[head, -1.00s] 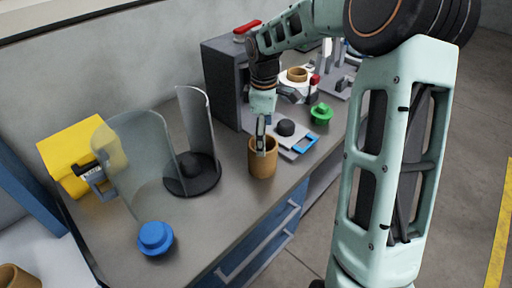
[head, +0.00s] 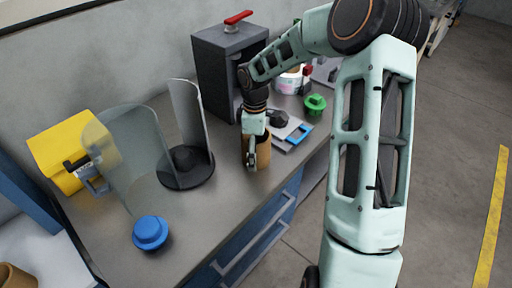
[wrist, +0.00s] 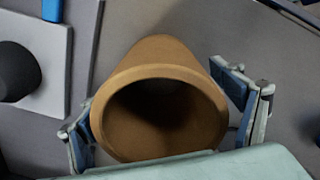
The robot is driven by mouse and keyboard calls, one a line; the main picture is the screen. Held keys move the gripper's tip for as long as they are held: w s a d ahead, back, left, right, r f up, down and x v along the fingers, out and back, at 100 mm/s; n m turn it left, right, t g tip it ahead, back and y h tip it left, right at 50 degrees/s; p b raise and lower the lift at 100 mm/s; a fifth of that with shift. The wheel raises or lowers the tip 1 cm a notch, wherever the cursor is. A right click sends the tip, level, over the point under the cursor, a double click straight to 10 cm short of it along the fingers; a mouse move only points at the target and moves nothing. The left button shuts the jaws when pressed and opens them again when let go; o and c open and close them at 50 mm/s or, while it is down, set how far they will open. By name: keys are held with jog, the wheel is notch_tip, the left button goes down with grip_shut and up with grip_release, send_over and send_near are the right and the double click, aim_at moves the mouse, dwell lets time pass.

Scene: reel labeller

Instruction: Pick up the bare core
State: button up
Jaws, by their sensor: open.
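The bare core (head: 264,152) is a brown cardboard tube standing upright on the grey bench top, near its front edge. My gripper (head: 252,154) is down at the core in the head view and partly hides it. In the wrist view, the core's open end (wrist: 160,112) faces the camera between the two fingers. My gripper (wrist: 165,122) is open, with one finger on each side of the core. The left finger is close to the core's wall; whether it touches cannot be told. A gap shows at the right finger.
A clear curved guard with a black spindle base (head: 186,168) stands to the left. A blue flanged part (head: 150,233), yellow box (head: 72,157), green part (head: 315,103) and dark machine (head: 226,66) are on the bench. Another brown core (head: 16,277) is at the lower left.

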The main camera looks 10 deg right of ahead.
jog(key=shift+f, duration=0.35)
jog(key=shift+c, duration=0.6)
jog(key=c, duration=1)
jog(key=shift+r, duration=0.15)
